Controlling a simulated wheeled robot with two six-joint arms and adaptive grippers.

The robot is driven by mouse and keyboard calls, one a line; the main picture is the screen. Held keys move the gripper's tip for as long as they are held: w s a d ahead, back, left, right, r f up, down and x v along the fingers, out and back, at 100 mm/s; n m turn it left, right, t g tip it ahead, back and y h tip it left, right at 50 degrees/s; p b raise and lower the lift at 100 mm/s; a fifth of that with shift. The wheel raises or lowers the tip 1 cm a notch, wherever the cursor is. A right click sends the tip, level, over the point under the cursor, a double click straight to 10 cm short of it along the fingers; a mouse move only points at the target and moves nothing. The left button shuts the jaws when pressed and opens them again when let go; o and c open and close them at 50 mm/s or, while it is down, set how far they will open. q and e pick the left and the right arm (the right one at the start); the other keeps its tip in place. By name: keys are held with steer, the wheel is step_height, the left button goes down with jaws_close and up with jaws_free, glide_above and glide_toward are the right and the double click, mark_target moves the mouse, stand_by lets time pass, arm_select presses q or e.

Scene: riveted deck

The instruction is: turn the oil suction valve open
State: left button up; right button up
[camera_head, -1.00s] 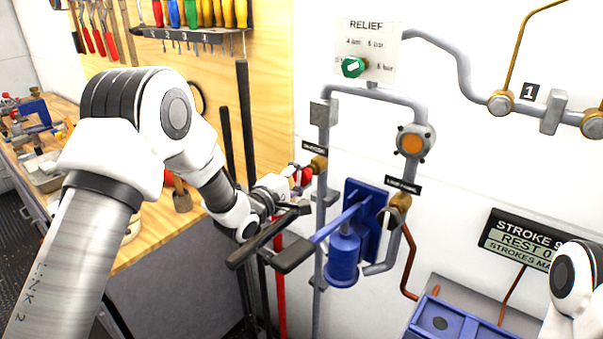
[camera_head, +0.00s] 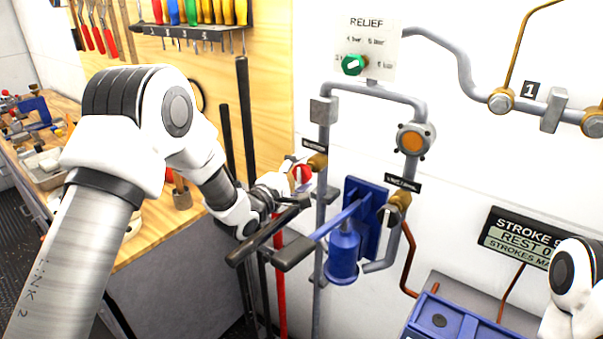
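The oil suction valve (camera_head: 317,162) is a brass fitting on the left grey pipe, under a small black label that is hard to read. Its red handle (camera_head: 302,173) faces left and is partly covered. My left gripper (camera_head: 291,186) reaches in from the left and is right at the red handle. Its fingers are small and overlap the handle, so I cannot tell whether they are open or closed on it. My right gripper is out of view; only a white part of my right arm shows at the right edge.
A blue pump (camera_head: 343,250) with a blue lever (camera_head: 338,219) stands right of and below my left gripper. Another brass valve (camera_head: 399,201) is on the right pipe. A relief panel (camera_head: 368,48) with a green knob is above. A tool rack (camera_head: 190,32) hangs upper left.

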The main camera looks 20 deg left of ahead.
arm_select(q)
steer(key=shift+s, duration=0.1)
steer(key=v, duration=1.1)
steer(key=shift+s+a, duration=0.15)
steer(key=shift+s, duration=0.25)
